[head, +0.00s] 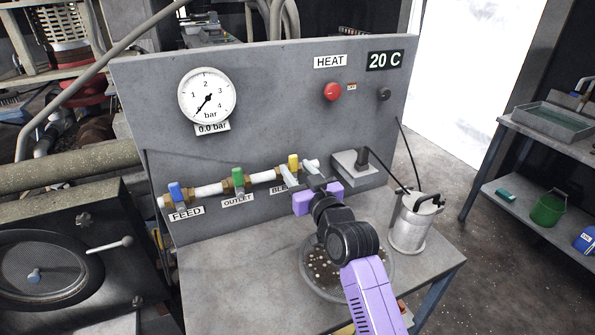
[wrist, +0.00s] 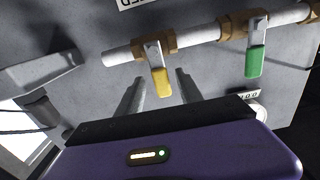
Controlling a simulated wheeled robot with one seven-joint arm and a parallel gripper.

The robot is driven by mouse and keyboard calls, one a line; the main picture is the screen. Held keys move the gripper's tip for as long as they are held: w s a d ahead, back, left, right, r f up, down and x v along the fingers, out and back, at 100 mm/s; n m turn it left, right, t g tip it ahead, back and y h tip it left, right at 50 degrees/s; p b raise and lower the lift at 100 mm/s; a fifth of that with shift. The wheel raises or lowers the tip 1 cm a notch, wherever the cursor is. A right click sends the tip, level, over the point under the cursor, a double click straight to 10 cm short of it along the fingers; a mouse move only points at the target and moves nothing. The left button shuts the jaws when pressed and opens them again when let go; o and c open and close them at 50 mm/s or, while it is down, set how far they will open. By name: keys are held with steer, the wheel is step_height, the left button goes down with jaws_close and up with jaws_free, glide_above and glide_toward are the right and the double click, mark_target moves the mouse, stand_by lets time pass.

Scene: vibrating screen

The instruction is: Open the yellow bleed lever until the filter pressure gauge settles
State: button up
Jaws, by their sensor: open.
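The yellow bleed lever (head: 293,162) sits at the right end of the pipe on the grey panel, its handle crosswise to the pipe. It also shows in the wrist view (wrist: 161,82). My gripper (head: 301,172) is open just in front of it. In the wrist view my two fingers (wrist: 160,90) stand on either side of the yellow handle; I see no clear contact. My gripper partly covers the BLEED label.
The green outlet lever (head: 238,177) and blue feed lever (head: 175,191) are left on the same pipe. A grey box (head: 352,167) juts from the panel right of my gripper. A metal can (head: 409,228) and a round bowl (head: 305,270) stand on the bench.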

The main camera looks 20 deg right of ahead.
steer(key=shift+s, duration=0.1)
steer(key=s+b, duration=0.1)
steer(key=s, duration=0.6)
steer(key=shift+s, duration=0.3)
steer(key=s+r+m+t+h, duration=0.1)
steer(key=s+r+t, duration=0.1)
steer(key=s+r, duration=0.15)
steer(key=s+a+f+g, duration=0.1)
steer(key=s+f, duration=0.3)
steer(key=s, duration=1)
steer(key=s+a+f+g, duration=0.2)
steer(key=s+f, duration=0.3)
steer(key=s, duration=0.9)
steer(key=s+a+f+n+g+y, duration=0.1)
steer(key=s+f, duration=0.4)
steer(key=s, duration=0.9)
steer(key=shift+s+a+g, duration=0.15)
steer(key=shift+a+g, duration=0.4)
steer(key=shift+g, duration=0.05)
